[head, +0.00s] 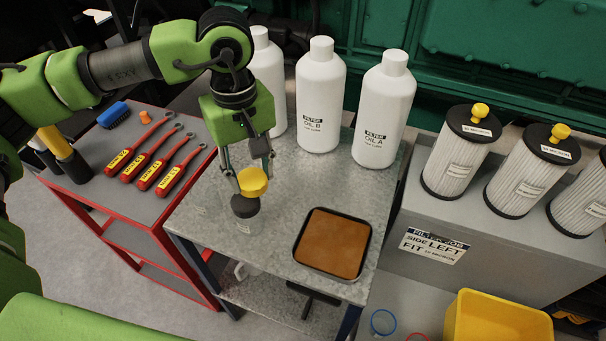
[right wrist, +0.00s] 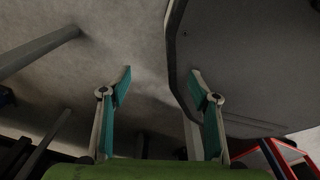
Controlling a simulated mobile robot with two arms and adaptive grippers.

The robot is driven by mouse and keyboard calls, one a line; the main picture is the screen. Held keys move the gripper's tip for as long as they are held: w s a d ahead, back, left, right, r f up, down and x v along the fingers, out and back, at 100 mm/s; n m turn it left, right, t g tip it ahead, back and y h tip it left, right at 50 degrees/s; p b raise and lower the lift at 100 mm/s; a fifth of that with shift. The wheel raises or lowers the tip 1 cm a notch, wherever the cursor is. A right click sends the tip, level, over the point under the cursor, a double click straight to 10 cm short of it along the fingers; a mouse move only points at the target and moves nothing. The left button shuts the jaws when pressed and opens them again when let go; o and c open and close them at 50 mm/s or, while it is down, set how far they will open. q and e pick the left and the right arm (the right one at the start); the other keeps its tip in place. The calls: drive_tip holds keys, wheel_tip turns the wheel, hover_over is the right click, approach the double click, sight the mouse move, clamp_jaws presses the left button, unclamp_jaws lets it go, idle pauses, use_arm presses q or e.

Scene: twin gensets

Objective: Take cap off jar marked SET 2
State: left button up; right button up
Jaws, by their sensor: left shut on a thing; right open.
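I cannot tell whether the cap touches the jar. My right gripper (right wrist: 160,86) is open and empty in the right wrist view.
White oil bottles (head: 320,95) stand along the bench's back. A tray with a brown surface (head: 332,243) lies to the right. A red-edged cart (head: 110,200) holds red-handled wrenches at left. Pleated filters (head: 461,150) and a yellow bin (head: 497,318) are at right.

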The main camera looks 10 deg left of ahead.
use_arm(q)
drive_tip(key=shift+w+d+r+n, duration=0.2)
drive_tip(key=shift+w+n, duration=0.25)
drive_tip(key=shift+n, duration=0.65)
drive_tip(key=n, duration=0.2)
drive_tip(key=w+n+p, duration=0.1)
drive_tip(key=shift+w+d+n, duration=0.1)
drive_tip(key=shift+w+n, duration=0.05)
drive_tip(key=shift+n, duration=0.25)
drive_tip(key=n, duration=0.2)
drive_tip(key=n+p, duration=0.6)
drive_tip(key=n, duration=2.5)
hover_over(288, 197)
wheel_tip(288, 197, down, 4)
drive_tip(key=f, duration=0.1)
wheel_tip(288, 197, down, 5)
drive_tip(key=shift+r+p, duration=0.1)
drive_tip(key=shift+p, duration=0.4)
wheel_tip(288, 197, down, 4)
drive_tip(key=shift+r+p, duration=0.2)
drive_tip(key=shift+p, duration=0.25)
drive_tip(key=shift+f, duration=0.35)
use_arm(e)
wheel_tip(288, 197, up, 9)
drive_tip(key=a, duration=0.1)
drive_tip(key=shift+s+a+r, duration=0.15)
drive_tip(key=shift+a, duration=0.15)
